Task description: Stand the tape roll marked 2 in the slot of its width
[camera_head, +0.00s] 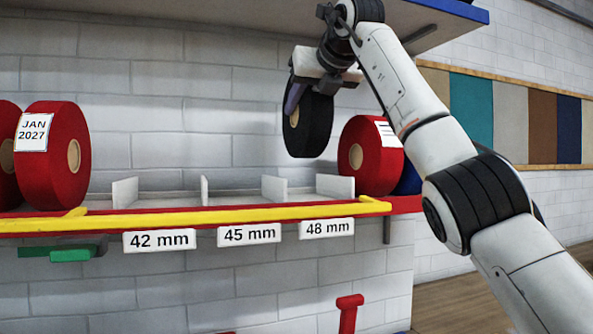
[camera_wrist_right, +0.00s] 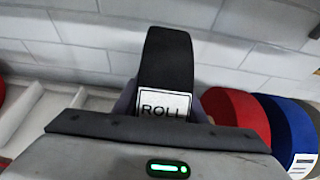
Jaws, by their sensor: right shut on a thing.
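My right gripper (camera_head: 308,96) is shut on a black tape roll (camera_head: 311,130) and holds it upright, clear of the shelf and above the 48 mm end. In the right wrist view the roll (camera_wrist_right: 166,62) has a white label (camera_wrist_right: 164,106) reading ROLL; any number is hidden by my gripper (camera_wrist_right: 163,118). The shelf (camera_head: 180,217) has three empty slots between upright dividers, with tags 42 mm (camera_head: 159,240), 45 mm (camera_head: 249,235) and 48 mm (camera_head: 327,228) from left to right. My left gripper is not in view.
A yellow bar (camera_head: 240,214) runs along the shelf front. Red rolls stand left (camera_head: 60,160) and right (camera_head: 368,155) of the slots, with a blue roll (camera_head: 410,180) behind the right one. An upper shelf (camera_head: 430,18) overhangs my right gripper. A green piece (camera_head: 70,255) sits under the shelf.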

